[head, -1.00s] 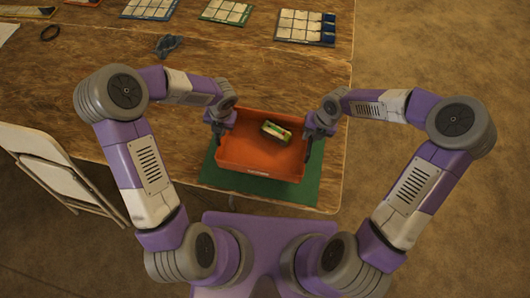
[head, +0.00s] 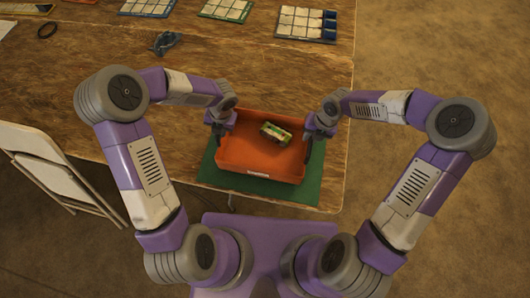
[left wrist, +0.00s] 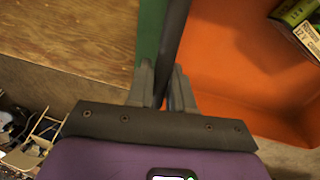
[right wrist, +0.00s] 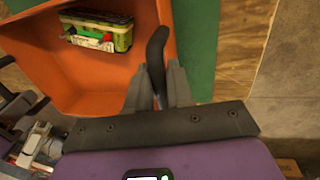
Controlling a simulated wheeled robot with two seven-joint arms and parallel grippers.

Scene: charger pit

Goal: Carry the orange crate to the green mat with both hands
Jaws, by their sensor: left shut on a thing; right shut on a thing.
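The orange crate (head: 258,157) is over the green mat (head: 312,180) at the table's front right corner. The mat shows on the crate's left, right and front sides. I cannot tell whether the crate touches the mat. A small green and white box (head: 276,133) lies inside the crate, and it shows in the right wrist view (right wrist: 97,30). My left gripper (head: 219,130) is shut on the crate's left side, on a dark handle (left wrist: 172,45). My right gripper (head: 313,133) is shut on its right side, on a dark handle (right wrist: 157,48).
The wooden table (head: 110,75) is mostly clear to the left. Trays of cells (head: 306,23) stand along its back. A dark blue tool (head: 166,43) and a black ring (head: 47,30) lie on it. A folding chair (head: 45,165) stands at the left.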

